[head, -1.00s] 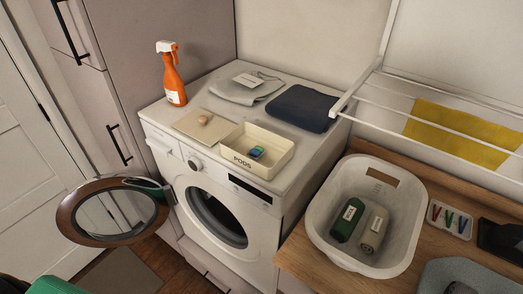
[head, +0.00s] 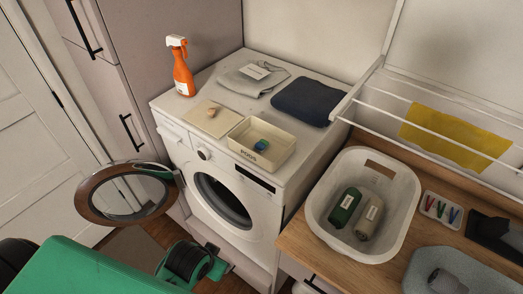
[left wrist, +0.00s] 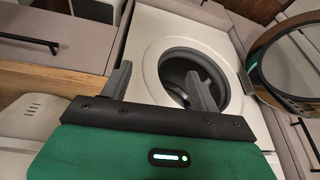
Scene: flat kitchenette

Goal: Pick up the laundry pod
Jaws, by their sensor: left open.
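The laundry pod (head: 261,145), small and blue-green, lies inside the open cream box (head: 249,155) marked PODS. The box stands on the front part of the white washing machine's top (head: 204,83). In the head view my green left arm comes in low at the left, below and in front of the washer, apart from the box. In the left wrist view my left gripper (left wrist: 162,88) is open, its two grey fingers apart with nothing between them. The washer's round opening (left wrist: 193,75) shows behind the fingers. The pod is not in the wrist view. My right gripper is not in view.
The washer's round door (head: 87,203) stands open to the left. An orange spray bottle (head: 182,70), beige board (head: 204,125), grey cloth (head: 243,87) and navy folded cloth (head: 307,103) surround the box.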

